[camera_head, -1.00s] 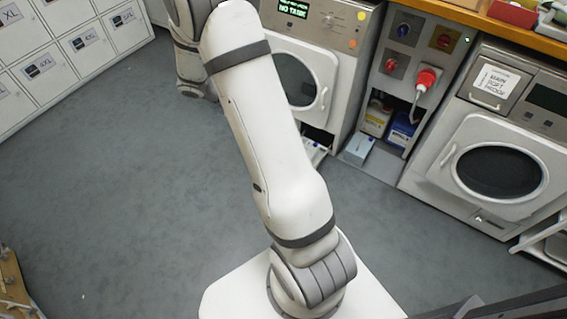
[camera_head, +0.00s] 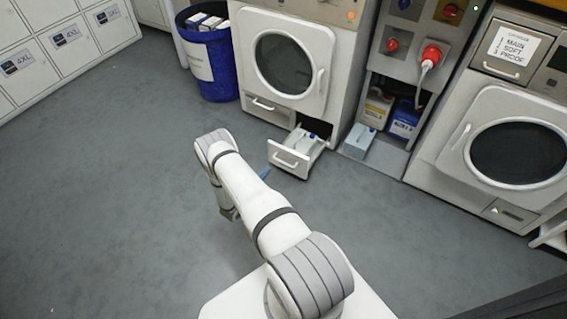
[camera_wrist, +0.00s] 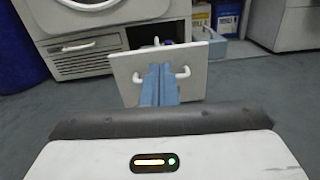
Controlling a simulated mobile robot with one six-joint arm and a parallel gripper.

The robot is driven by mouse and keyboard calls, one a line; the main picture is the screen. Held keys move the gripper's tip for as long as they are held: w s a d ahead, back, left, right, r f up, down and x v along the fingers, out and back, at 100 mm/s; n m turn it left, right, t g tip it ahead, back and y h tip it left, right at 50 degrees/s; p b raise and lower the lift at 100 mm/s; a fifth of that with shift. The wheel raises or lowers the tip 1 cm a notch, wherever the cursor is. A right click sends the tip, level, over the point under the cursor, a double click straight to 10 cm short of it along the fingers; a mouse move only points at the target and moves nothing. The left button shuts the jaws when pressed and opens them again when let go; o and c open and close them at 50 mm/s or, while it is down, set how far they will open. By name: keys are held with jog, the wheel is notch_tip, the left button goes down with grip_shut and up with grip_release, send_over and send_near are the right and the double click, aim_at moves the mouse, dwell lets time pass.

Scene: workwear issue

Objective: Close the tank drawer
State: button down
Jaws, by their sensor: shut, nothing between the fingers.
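The tank drawer (camera_head: 291,160) is pulled out low at the bottom right of the left machine, with its front panel and white handle facing me. A container with a blue cap sits inside it. In the wrist view the drawer front (camera_wrist: 196,84) stands ahead, with its curved handle partly hidden behind my fingers. My gripper (camera_wrist: 160,72) has its blue fingers shut, with nothing between them, pointing at the middle of the drawer front. Whether the fingertips touch the panel I cannot tell.
The left machine (camera_head: 283,60) has a round door above the drawer and a vented flap (camera_head: 266,106) beside it. A blue bin (camera_head: 211,62) stands to its left. The grey floor in front is clear.

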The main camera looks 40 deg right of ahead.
notch_tip(320, 180, down, 3)
jog(key=n+t, duration=0.1)
jog(key=b, duration=0.5)
send_near(288, 152)
jog(key=x, duration=0.6)
jog(key=shift+w+d, duration=0.2)
jog(key=shift+d, duration=0.1)
jog(key=shift+d+r, duration=0.1)
